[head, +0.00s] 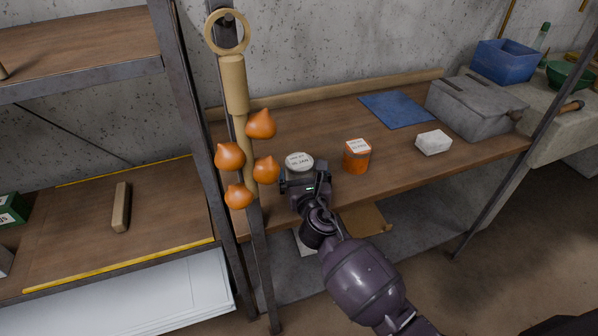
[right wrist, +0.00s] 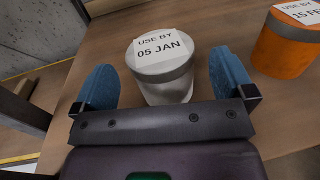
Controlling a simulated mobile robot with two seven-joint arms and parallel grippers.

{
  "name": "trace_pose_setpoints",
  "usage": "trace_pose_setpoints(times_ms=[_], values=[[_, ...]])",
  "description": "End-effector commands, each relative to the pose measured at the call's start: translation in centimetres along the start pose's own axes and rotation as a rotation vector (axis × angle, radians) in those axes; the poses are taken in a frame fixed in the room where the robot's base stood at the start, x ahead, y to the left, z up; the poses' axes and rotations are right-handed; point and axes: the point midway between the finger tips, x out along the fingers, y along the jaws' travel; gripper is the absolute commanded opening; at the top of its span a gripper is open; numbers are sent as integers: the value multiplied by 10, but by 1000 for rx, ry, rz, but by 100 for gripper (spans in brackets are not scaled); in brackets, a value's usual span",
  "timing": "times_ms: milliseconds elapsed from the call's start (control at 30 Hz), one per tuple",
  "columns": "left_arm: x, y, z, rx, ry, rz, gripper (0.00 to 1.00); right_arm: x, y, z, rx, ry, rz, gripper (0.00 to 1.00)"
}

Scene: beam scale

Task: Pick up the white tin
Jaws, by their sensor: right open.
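The white tin (head: 299,161) stands upright on the wooden shelf, with a label on its lid; its lower part is hidden by my gripper in the head view. In the right wrist view the white tin (right wrist: 163,70) has a label reading "USE BY 05 JAN". My right gripper (head: 303,178) is open at the tin. In the right wrist view its blue fingertips (right wrist: 165,82) stand on either side of the tin, with a visible gap on each side. My left gripper is not in view.
An orange tin (head: 356,156) stands right of the white tin; its label in the wrist view starts "USE BY 15". Orange onion-like shapes (head: 230,156) hang by the post (head: 192,110) at left. A white block (head: 433,142), blue mat (head: 396,109) and grey box (head: 474,108) lie farther right.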

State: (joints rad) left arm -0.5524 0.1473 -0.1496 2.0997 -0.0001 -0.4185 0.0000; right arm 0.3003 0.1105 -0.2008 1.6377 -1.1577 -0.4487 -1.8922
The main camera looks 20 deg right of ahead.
Motion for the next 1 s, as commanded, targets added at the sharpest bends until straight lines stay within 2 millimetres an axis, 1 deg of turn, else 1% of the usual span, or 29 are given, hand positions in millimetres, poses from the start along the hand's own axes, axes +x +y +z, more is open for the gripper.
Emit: trace_pose_setpoints(times_ms=[33,100,200,300,600,767,900,1000], values=[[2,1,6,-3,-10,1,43,8,0,-4,1,4,-1,100],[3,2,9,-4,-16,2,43,17,1,-7,2,5,0,100],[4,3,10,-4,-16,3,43,29,0,-5,1,3,0,100],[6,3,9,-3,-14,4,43,36,0,-5,1,3,0,100],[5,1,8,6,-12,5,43,39,0,-3,1,1,0,100],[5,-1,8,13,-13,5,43,39,0,-3,1,1,0,76],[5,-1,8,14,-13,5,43,39,0,-3,2,2,0,54],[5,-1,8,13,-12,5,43,39,0,-2,2,0,1,41]])
